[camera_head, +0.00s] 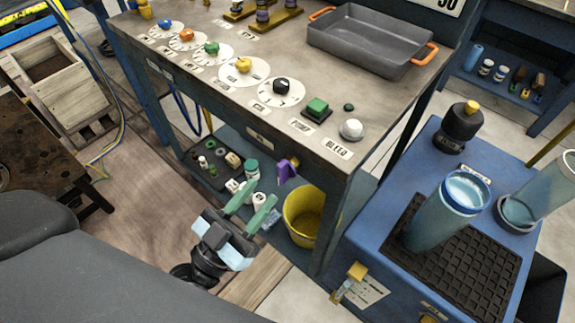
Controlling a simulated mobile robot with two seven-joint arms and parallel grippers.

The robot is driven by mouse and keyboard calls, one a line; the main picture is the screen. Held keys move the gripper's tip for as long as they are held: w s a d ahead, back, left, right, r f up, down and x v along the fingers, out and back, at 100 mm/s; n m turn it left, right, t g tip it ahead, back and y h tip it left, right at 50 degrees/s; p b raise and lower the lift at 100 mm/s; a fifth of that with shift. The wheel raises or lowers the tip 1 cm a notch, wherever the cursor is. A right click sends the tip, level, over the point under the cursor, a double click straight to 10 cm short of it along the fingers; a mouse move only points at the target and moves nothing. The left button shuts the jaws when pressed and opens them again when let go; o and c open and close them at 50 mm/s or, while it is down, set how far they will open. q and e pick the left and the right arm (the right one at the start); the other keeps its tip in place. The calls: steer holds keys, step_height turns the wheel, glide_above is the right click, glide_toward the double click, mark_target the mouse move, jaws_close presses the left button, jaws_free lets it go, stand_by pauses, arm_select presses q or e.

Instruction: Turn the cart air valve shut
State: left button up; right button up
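A small valve with a yellow handle (355,272) sits on the front side of the blue cart (390,215), beside a white label (368,291). I take it for the cart air valve; its exact handle angle is hard to read. My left gripper (260,197) is in the lower middle, with two green fingers spread apart and nothing between them. It is to the left of the valve and apart from it, pointing towards the bench's lower shelf. My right gripper is not in view.
A bench (215,95) carries several coloured knobs, a green button (317,108), a white knob (352,129) and a grey tray (365,45). A yellow bucket (302,215) and a bench leg stand between gripper and cart. Clear cylinders (440,222) stand on the cart.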

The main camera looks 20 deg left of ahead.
mark_target(278, 171)
arm_select(q)
steer(key=shift+p+x, duration=0.4)
steer(key=shift+x, duration=3.45)
jaws_close()
